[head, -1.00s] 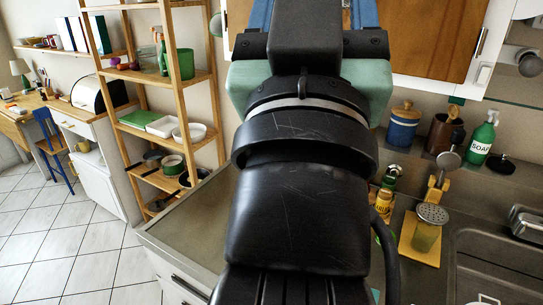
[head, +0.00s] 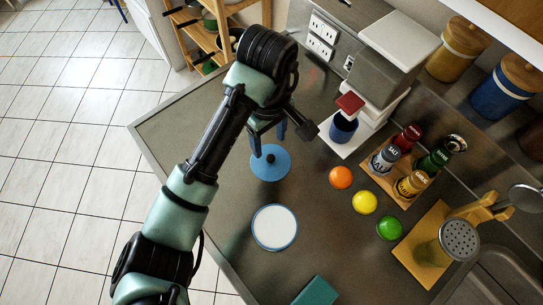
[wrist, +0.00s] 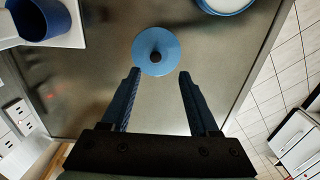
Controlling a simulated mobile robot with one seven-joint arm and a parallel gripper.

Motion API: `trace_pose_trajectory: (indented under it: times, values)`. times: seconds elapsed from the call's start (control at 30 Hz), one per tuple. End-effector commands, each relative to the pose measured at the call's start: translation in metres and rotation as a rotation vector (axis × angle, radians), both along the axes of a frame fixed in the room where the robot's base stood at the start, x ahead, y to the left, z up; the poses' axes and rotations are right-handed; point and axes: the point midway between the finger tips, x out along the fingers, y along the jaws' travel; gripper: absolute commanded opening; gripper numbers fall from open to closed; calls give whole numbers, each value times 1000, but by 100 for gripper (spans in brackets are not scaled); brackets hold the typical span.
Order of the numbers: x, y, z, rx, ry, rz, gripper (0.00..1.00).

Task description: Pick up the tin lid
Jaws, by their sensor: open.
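The tin lid (head: 271,163) is a round blue disc with a dark knob in its middle. It lies flat on the grey counter in the head view, beyond a round white tin with a blue rim (head: 274,228). In the wrist view the lid (wrist: 156,52) is just ahead of the fingertips, roughly centred between them. My gripper (wrist: 157,72) is open and empty, its two blue fingers apart. In the head view my gripper (head: 268,140) points down close to the lid's far side, partly hidden by my arm.
A coffee machine (head: 385,75) with a blue cup (head: 343,128) stands to the right of my gripper. Orange (head: 341,177), yellow (head: 365,202) and green (head: 390,228) balls lie right of the lid, near a bottle tray. Counter left of the lid is clear.

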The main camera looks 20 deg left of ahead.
Motion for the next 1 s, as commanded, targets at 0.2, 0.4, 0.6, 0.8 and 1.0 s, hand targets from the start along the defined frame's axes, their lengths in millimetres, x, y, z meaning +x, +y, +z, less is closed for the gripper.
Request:
trace_pose_trajectory:
  times: [0.2, 0.4, 0.6, 0.8, 1.0]
  values:
    - [1, 1, -33, 2, -1, 0, 61]
    - [2, 1, -46, 2, -2, -2, 61]
    - [7, 1, -74, 2, 0, -1, 61]
    - [7, 0, -92, 1, -3, -2, 61]
    - [7, 0, -93, 1, -6, -2, 61]
